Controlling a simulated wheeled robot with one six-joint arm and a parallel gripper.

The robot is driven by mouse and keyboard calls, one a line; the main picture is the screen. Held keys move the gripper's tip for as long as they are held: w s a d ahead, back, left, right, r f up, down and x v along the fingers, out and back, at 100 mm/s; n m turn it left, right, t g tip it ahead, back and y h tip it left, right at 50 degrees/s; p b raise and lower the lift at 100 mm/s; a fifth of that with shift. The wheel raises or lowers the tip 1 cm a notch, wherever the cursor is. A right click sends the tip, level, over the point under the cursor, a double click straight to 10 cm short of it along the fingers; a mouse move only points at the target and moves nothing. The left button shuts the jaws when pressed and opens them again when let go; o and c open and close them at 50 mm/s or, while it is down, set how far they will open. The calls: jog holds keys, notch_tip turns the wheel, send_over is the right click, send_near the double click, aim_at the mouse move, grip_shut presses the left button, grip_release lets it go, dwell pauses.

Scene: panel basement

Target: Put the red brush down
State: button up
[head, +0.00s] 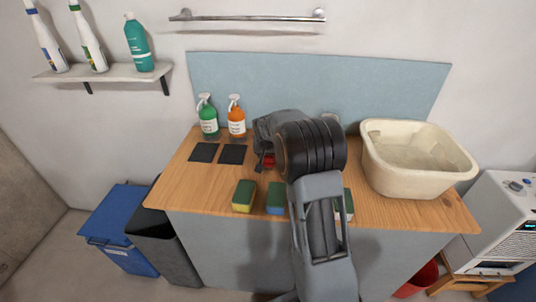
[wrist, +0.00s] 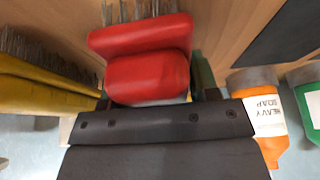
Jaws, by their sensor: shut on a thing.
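The red brush (wrist: 145,75) is between the fingers of my gripper (wrist: 156,97) in the wrist view, with thin bristles pointing toward the wooden counter. Whether the bristles touch the wood cannot be told. In the head view my gripper (head: 263,163) is mostly hidden behind my dark wrist, and only a small red part of the brush (head: 268,161) shows. It is over the counter (head: 180,185), just right of two dark square pads (head: 204,152) (head: 232,154). A yellow brush (wrist: 40,85) with bristles shows at the left of the wrist view.
A green spray bottle (head: 208,120) and an orange soap bottle (head: 237,119) stand behind the pads. Sponges (head: 243,196) (head: 275,198) lie along the front edge, another (head: 348,205) partly behind my arm. A cream basin (head: 415,185) fills the right. The counter's front left is clear.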

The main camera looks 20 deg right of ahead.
jog(key=shift+f, duration=0.15)
jog(key=o, duration=0.9)
